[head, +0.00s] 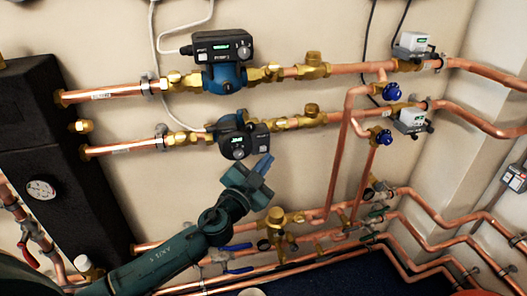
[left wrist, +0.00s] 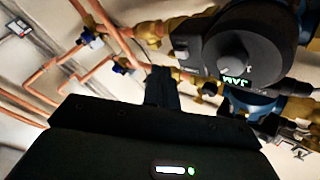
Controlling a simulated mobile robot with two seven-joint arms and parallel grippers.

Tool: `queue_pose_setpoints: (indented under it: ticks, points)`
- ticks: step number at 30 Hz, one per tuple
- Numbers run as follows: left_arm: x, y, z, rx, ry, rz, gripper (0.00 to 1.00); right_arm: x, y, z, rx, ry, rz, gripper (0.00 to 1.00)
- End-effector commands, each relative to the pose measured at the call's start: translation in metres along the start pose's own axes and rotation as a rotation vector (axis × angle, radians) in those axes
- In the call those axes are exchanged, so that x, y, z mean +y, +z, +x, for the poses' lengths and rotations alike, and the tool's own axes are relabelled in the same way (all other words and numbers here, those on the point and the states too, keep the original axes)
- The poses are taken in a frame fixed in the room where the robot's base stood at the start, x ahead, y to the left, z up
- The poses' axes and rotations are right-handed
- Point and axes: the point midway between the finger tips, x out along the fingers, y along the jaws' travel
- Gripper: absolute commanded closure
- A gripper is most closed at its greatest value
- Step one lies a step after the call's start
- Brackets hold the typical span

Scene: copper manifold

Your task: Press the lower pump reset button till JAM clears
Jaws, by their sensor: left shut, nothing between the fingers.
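The lower pump (head: 240,138) is a blue body with a black control head on the second copper pipe. I cannot pick out the reset button for sure. My left gripper (head: 265,163) is shut and empty, just below and right of the pump head in the head view. In the left wrist view its dark fingers (left wrist: 161,86) are left of the head, apparently apart from it. My right gripper is not in view.
The upper pump (head: 221,56) sits on the pipe above, its display green. Copper pipes with brass fittings run across the wall. Blue valve knobs (head: 391,92) and grey actuators (head: 413,43) are at right. A black insulated block (head: 55,165) with a gauge stands at left.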

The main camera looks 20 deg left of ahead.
Motion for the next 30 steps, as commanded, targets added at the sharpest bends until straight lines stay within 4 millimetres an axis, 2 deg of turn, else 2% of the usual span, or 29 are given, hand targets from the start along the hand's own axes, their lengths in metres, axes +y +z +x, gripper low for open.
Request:
queue_pose_setpoints:
  ticks: [6,30]
  points:
    - [-0.0052,0.0043,0.0065,0.001,-0.002,-0.002,1.0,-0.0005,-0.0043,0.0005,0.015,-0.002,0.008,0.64]
    - [-0.005,0.0042,0.0064,0.001,-0.001,-0.002,1.0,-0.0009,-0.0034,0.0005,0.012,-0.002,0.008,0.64]
